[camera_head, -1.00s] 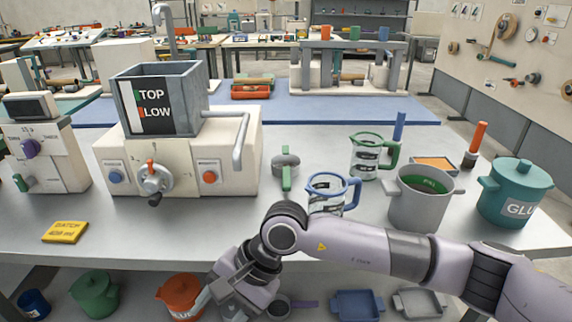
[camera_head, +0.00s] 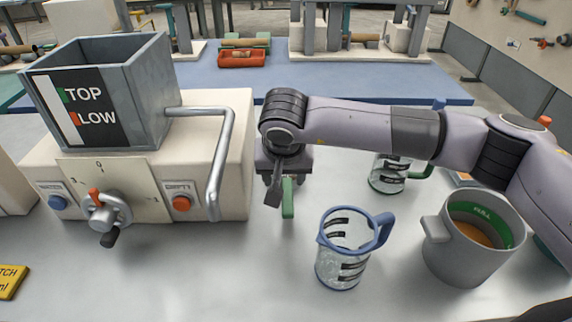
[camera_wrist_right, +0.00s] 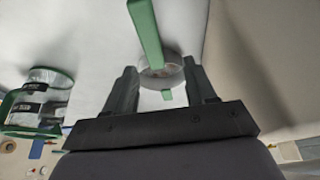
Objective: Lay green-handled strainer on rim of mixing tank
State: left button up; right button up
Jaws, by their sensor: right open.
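The green-handled strainer lies on the grey table; its handle (camera_head: 288,198) points toward me, and its bowl is hidden under my right gripper (camera_head: 277,188). In the right wrist view the strainer's green handle (camera_wrist_right: 147,35) and round clear-grey bowl (camera_wrist_right: 168,77) show between and beyond the fingers of my right gripper (camera_wrist_right: 165,85). That gripper is open, and I see no grip on the strainer. A square grey tank (camera_head: 150,95) marked TOP and LOW stands on the cream machine. A grey two-handled pot (camera_head: 465,265) stands at right. Labels do not show which is the mixing tank. My left gripper is not in view.
A blue-handled measuring jug (camera_head: 345,250) stands in front right of the strainer. A green-handled jug (camera_head: 388,178) is partly behind my right arm. The machine's bent pipe (camera_head: 222,150) stands close left of the gripper.

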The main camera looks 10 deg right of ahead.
aim_at(287, 185)
jog(key=shift+w+d+f, duration=0.1)
jog(key=shift+w+f, duration=0.05)
jog(key=shift+w, duration=0.05)
jog(key=shift+d+p+x, duration=0.15)
jog(key=shift+p+x, duration=0.15)
jog(key=shift+x, duration=1.35)
jog(key=shift+d+p+x, duration=0.15)
jog(key=shift+p+x, duration=0.1)
jog(key=shift+x, duration=1.45)
grip_shut()
